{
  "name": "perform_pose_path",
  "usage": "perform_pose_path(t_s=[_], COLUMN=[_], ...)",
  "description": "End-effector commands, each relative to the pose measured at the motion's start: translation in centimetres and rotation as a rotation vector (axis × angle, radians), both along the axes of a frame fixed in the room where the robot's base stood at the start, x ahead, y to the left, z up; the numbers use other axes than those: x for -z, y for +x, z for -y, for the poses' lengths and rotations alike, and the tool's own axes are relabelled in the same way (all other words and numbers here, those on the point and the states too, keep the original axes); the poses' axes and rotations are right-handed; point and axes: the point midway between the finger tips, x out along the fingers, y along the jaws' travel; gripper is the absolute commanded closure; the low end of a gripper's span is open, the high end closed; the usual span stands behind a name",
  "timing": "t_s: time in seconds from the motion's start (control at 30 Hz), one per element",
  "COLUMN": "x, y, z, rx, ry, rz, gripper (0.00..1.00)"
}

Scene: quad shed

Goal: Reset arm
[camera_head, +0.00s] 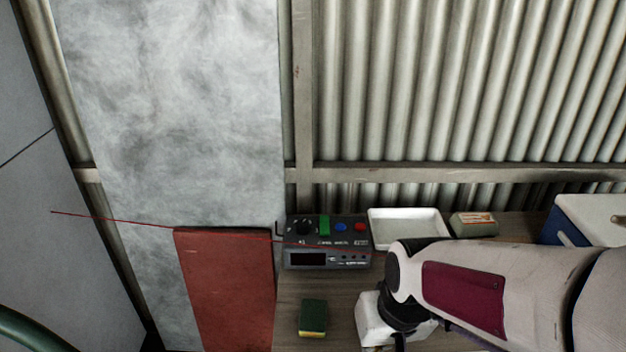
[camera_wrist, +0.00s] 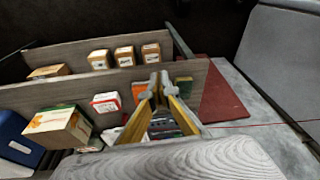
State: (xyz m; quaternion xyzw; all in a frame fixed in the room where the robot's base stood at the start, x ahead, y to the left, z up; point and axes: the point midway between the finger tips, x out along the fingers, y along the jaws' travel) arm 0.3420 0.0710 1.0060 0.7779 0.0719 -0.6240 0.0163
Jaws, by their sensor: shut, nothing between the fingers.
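My gripper (camera_wrist: 160,78) shows in the wrist view with its two yellow-edged fingers closed together at the tips and nothing between them. It is above the wooden shelf or bench, with a dark device partly visible behind and between the fingers. In the head view my arm comes in from the lower right, over the wooden surface (camera_head: 340,290). Its dark wrist end is above a white object (camera_head: 373,322), and the fingertips cannot be made out there.
A dark control box (camera_head: 328,258), white tray (camera_head: 408,215), green-yellow sponge (camera_head: 313,316) and small carton (camera_head: 474,225) stand on the surface. A blue-and-white box (camera_head: 590,218) is at right. A red panel (camera_head: 225,290) stands left. Several cartons (camera_wrist: 57,127) show in the wrist view.

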Motion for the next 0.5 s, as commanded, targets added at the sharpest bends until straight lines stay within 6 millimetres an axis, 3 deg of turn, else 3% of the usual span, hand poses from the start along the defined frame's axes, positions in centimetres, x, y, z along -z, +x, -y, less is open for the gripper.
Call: perform_pose_path(t_s=[0.5], x=[-4.8], y=[-6.9], z=[4.0], rx=[0.042], ry=[-0.039], rz=[0.023], gripper=[1.0])
